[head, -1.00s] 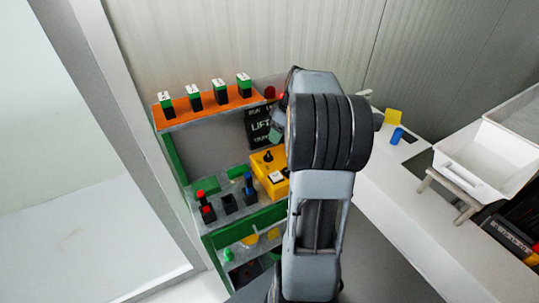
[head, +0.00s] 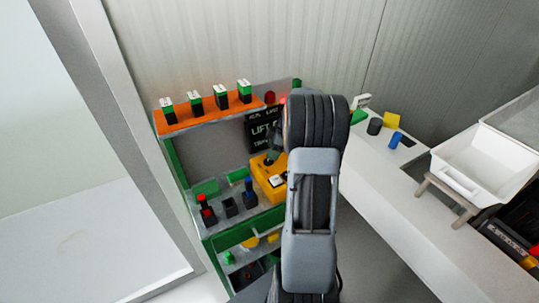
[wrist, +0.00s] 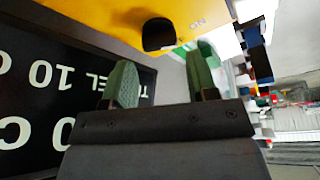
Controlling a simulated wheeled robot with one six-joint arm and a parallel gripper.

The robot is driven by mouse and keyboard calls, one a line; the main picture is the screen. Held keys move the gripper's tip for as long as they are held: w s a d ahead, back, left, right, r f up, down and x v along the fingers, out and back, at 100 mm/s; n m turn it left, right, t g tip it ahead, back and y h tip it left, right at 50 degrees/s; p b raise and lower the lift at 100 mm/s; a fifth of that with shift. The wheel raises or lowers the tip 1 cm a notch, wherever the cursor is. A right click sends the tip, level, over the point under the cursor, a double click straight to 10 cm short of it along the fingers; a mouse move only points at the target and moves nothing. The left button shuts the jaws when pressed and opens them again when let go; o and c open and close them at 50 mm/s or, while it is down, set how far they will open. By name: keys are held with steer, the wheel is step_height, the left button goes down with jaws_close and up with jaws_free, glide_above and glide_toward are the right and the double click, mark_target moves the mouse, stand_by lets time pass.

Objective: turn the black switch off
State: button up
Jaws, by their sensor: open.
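The black switch (wrist: 158,34) sits on the yellow box (wrist: 95,14), with the letters "ON" printed to its right in the wrist view. In the head view the yellow box (head: 264,185) stands on the green-framed rack, and the switch (head: 267,162) shows only as a small dark shape at its top. My gripper (wrist: 163,76) is open and empty. Its two green fingers point toward the box, with the switch just beyond the tips and roughly between them, not gripped. In the head view my gripper (head: 274,151) is just above the switch, partly behind my arm.
A black sign (head: 258,134) with white lettering stands close behind the box. An orange shelf (head: 215,112) carries several green-black switches. Red and blue-topped levers (head: 228,204) stand left of the box. A white tray (head: 485,160) and a blue cylinder (head: 396,139) are on the right counter.

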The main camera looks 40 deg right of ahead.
steer(key=shift+p+x, duration=0.3)
steer(key=shift+x, duration=1.65)
steer(key=shift+c, duration=0.3)
steer(key=c, duration=0.6)
